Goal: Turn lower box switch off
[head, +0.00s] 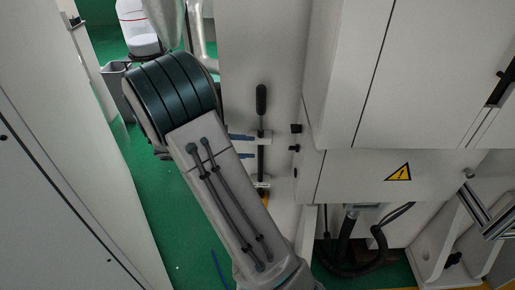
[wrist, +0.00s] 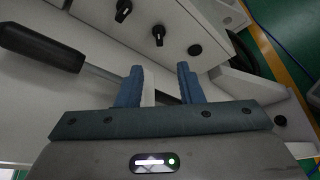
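Black rotary switches show on the side of a light grey box. In the wrist view one switch (wrist: 123,10) is at the top, another switch (wrist: 158,35) is to its lower right, and a plain round black knob (wrist: 195,50) is further right. In the head view two black knobs, the upper (head: 296,128) and the lower (head: 294,148), stick out of the box edge. My gripper (wrist: 160,84) has two blue fingers apart, with nothing held between them. It also shows in the head view (head: 246,146), left of the knobs and not touching them.
A black-handled lever (wrist: 42,47) with a metal rod lies left of my fingers in the wrist view; its handle is upright in the head view (head: 261,98). A cabinet with a warning triangle (head: 398,172) stands right. Black cables (head: 372,250) hang below it.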

